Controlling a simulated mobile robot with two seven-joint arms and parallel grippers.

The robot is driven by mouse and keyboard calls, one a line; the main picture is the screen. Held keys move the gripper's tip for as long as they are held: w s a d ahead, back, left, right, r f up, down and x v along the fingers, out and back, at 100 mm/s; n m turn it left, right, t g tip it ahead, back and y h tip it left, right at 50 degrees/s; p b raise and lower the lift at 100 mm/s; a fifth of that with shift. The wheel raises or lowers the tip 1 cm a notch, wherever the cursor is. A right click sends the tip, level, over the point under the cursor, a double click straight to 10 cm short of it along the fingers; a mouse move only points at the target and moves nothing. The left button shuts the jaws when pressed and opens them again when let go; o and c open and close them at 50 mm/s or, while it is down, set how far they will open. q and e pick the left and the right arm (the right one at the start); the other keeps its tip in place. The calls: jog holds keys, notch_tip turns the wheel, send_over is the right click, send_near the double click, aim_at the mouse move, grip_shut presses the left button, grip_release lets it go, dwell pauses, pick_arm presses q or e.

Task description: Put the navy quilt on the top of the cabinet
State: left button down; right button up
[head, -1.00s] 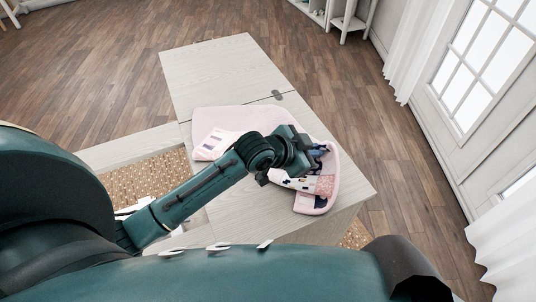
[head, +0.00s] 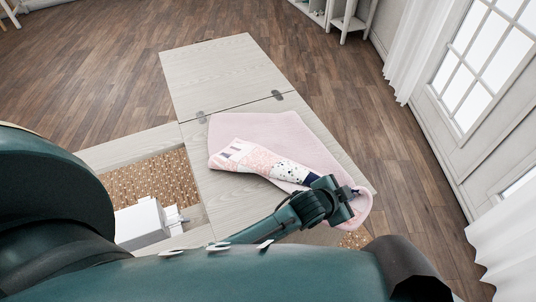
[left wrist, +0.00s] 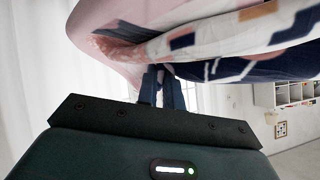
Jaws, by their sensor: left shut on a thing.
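The quilt (head: 268,133) has a pale pink side and a patterned side with white, pink and navy patches. It lies partly folded over on the pale wooden cabinet top (head: 215,80). My left gripper (head: 350,200) is shut on the quilt's near right part, at the cabinet's right front edge, where some cloth hangs past the edge. In the left wrist view the quilt (left wrist: 200,35) fills the top, with its navy patches showing, and the fingers (left wrist: 162,88) reach up to it. The exact grip is hidden by the cloth. My right gripper is not in view.
A white sewing machine (head: 140,222) stands in the cabinet's lower left opening, near a woven brown panel (head: 150,178). The far leaf of the top is bare. Wooden floor (head: 400,160) lies open to the right, before a white curtain and door.

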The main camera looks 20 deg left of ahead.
pick_arm(q)
jog(key=shift+s+f, duration=0.1)
jog(key=shift+f, duration=0.05)
jog(key=c, duration=1.2)
grip_release()
